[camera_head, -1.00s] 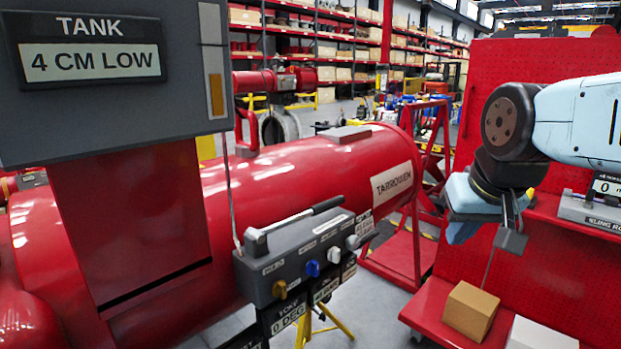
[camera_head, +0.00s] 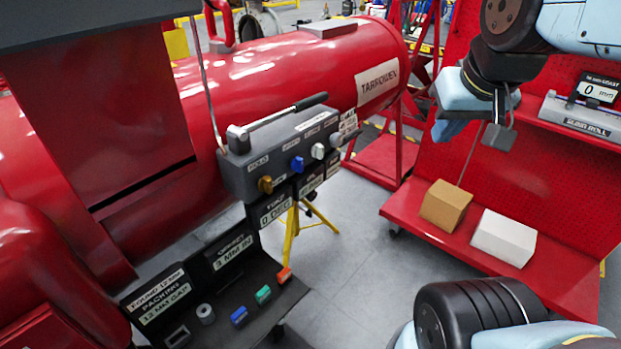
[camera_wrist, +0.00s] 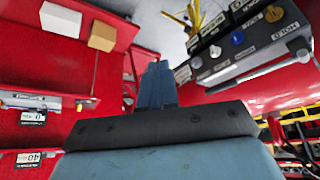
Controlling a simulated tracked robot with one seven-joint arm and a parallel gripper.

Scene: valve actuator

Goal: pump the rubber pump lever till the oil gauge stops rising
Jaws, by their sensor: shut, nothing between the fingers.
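The pump lever (camera_head: 290,113) is a grey arm with a black rubber grip. It lies low along the top of the grey pump box (camera_head: 245,180), which has a brown, a blue and a white knob on its front. The lever also shows in the wrist view (camera_wrist: 262,70), upside down at the right. My gripper (camera_head: 447,128) is shut and empty, in the air to the right of the lever and clear of it. Its blue fingers show together in the wrist view (camera_wrist: 157,85). The tank gauge's face is out of view; only the grey housing's lower edge (camera_head: 90,22) shows.
The red cylinder (camera_head: 270,75) lies behind the pump box. A thin rod (camera_head: 208,85) stands at the box's left end. A black tray (camera_head: 215,310) with small parts is below. A red shelf (camera_head: 400,205) with a tan box (camera_head: 445,206) and a white box (camera_head: 503,238) is at the right.

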